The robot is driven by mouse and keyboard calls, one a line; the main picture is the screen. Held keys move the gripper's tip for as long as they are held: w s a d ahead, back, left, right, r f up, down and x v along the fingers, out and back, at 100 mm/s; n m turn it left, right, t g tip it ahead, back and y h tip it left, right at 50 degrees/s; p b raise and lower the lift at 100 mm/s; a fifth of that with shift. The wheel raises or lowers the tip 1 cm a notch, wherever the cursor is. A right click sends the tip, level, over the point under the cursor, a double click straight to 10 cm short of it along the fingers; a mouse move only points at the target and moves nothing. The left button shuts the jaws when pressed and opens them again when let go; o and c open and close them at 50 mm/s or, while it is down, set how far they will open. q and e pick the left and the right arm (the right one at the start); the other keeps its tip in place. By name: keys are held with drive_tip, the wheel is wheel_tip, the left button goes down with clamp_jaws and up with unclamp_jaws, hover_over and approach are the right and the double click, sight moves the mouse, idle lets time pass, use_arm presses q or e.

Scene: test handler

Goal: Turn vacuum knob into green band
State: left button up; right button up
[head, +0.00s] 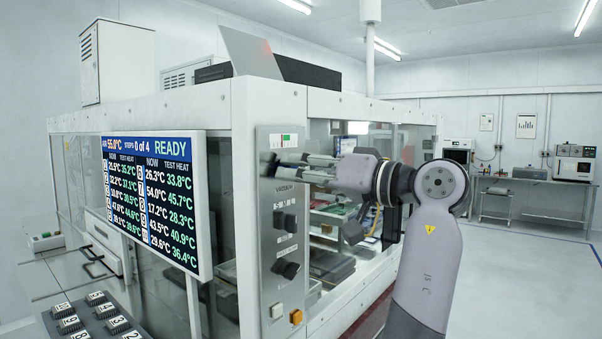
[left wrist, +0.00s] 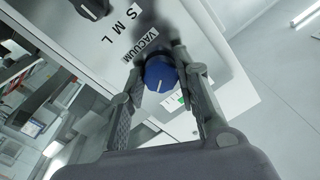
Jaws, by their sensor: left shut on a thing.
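The blue vacuum knob (left wrist: 158,72) sits on the grey panel (head: 270,230), beside the VACUUM label (left wrist: 146,46). A white pointer line shows on its face. My left gripper (head: 280,164) reaches the top of the panel from the right. In the left wrist view its two fingers (left wrist: 166,80) are on either side of the knob and shut on it. In the head view the fingers hide most of the knob. The gauge (head: 283,140) above the knob shows a green band and a thin red mark. In the left wrist view the gauge (left wrist: 182,98) is partly hidden by a finger. My right gripper is not in view.
A status screen (head: 152,195) reading READY stands left of the panel. Lower on the panel are dark selector knobs (head: 285,268) and an orange button (head: 296,317). A keypad (head: 95,318) is at bottom left. The floor at right is open.

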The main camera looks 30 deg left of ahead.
use_arm(q)
drive_tip(key=shift+m, duration=1.3)
drive_tip(key=o, duration=1.2)
drive_tip(key=shift+c, duration=0.2)
wheel_tip(320, 180, up, 10)
